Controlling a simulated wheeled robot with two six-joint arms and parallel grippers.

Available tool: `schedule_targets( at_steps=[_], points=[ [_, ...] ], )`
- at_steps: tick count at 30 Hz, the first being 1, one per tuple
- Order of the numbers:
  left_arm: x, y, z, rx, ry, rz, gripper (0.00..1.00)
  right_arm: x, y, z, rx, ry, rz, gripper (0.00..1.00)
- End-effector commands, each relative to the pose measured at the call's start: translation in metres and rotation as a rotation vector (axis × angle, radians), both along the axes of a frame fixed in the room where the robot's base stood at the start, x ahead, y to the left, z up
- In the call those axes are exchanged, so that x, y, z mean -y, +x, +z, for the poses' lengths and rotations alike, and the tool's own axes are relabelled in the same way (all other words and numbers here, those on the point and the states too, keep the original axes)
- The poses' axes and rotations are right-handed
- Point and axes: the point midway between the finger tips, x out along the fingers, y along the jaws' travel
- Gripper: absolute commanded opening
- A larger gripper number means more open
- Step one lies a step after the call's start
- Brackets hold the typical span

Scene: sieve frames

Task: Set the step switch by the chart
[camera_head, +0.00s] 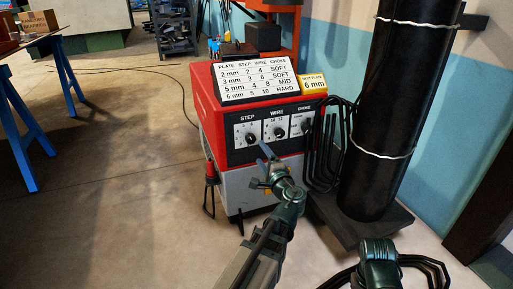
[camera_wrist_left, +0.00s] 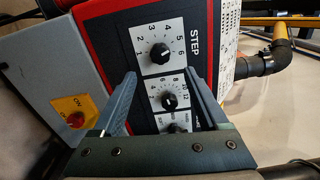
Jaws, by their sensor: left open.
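The step switch (camera_head: 251,138) is a black knob on a white plate marked STEP, on the front of a red machine (camera_head: 208,112). The step switch also shows in the left wrist view (camera_wrist_left: 160,54), with numbers around it; I cannot tell which its pointer marks. The chart (camera_head: 256,80) lies on top; its 6 mm row reads step 5, wire 10, hard. A yellow card (camera_head: 313,85) beside it reads 6 mm. My left gripper (camera_head: 262,166) is open and empty in front of the panel. In the wrist view its fingers (camera_wrist_left: 162,82) flank the area below the step switch.
The wire knob (camera_wrist_left: 169,101) and choke knob (camera_wrist_left: 177,129) sit beside the step switch. A yellow plate with a red switch (camera_wrist_left: 76,119) is on the grey lower part. A tall black cylinder (camera_head: 383,105) and hanging cables (camera_head: 325,150) stand close on the right.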

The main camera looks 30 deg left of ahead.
Motion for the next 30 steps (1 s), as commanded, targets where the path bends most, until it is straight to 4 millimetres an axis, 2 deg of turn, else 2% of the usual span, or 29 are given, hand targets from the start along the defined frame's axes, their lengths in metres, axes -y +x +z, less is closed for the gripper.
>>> schedule_targets(
  at_steps=[1, 7, 25, 28, 30],
  points=[
    [0.007, -0.008, 0.0, 0.0, 0.0, -0.004, 0.76, 0.0, 0.0, 0.0, 0.0, 0.0, 0.0, 0.5],
    [0.022, -0.019, 0.0, 0.0, 0.0, -0.002, 0.76, 0.0, 0.0, 0.0, 0.0, 0.0, 0.0, 0.5],
    [0.025, -0.021, 0.0, 0.0, 0.0, 0.0, 0.76, 0.0, 0.0, 0.0, 0.0, 0.0, 0.0, 0.5],
    [0.028, -0.023, 0.002, 0.001, -0.033, 0.007, 0.76, 0.0, 0.0, 0.007, 0.0, 0.0, 0.0, 0.5],
    [0.033, -0.028, 0.002, -0.002, -0.104, 0.025, 0.76, 0.0, 0.0, 0.02, 0.0, 0.0, 0.001, 0.5]
  ],
)
